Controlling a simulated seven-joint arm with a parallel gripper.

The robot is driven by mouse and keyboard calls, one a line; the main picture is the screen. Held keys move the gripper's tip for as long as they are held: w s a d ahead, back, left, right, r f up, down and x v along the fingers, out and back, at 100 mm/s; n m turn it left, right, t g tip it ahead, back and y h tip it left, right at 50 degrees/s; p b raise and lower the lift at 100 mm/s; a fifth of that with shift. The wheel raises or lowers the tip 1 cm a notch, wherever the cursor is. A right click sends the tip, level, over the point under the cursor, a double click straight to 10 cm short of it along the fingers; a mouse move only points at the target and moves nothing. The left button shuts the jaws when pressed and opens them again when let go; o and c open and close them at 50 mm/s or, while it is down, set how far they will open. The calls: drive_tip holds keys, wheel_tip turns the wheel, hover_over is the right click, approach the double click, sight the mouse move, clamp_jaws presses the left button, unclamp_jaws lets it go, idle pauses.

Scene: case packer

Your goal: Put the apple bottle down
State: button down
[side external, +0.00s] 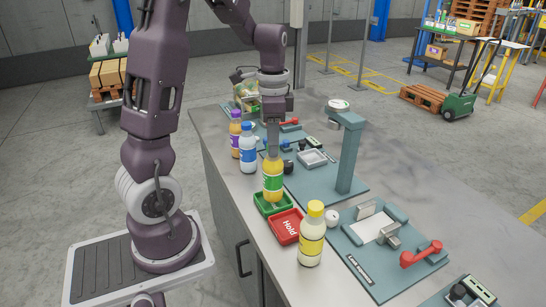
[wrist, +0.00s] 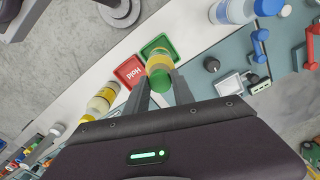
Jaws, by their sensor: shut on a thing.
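The apple bottle (side external: 272,180) has yellow juice, a green label and a green cap. My gripper (side external: 273,152) is shut on its upper part and holds it upright. The bottle's base is over the green tray (side external: 262,209), low in or just above it; I cannot tell whether it touches. In the wrist view the bottle (wrist: 158,62) is between the two fingers of my gripper (wrist: 160,88), with the green tray (wrist: 147,48) behind it. The fingers partly hide the bottle's top in the side view.
A red "Hold" tray (side external: 286,228) adjoins the green one. A yellow-capped bottle (side external: 311,240) stands in front. A blue-capped bottle (side external: 248,150) and a purple bottle (side external: 235,128) stand behind. A teal post (side external: 347,150) and a fixture with a red handle (side external: 420,254) are to the right.

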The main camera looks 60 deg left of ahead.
drive_tip(key=shift+f, duration=1.2)
drive_tip(key=c, duration=1.1)
unclamp_jaws()
wheel_tip(320, 180, up, 11)
drive_tip(key=shift+r, duration=0.1)
drive_tip(key=s+d+n+t, duration=0.1)
drive_tip(key=s+d+t, duration=0.1)
drive_tip(key=s+d, duration=0.2)
drive_tip(key=s+d+n+t, duration=0.1)
drive_tip(key=s+d+n, duration=0.1)
drive_tip(key=s+d, duration=0.3)
drive_tip(key=s+d+r+n+t, duration=0.1)
drive_tip(key=s+d+t, duration=0.1)
drive_tip(key=s+d, duration=0.3)
drive_tip(key=shift+d+t, duration=0.3)
drive_tip(key=shift+d, duration=2.05)
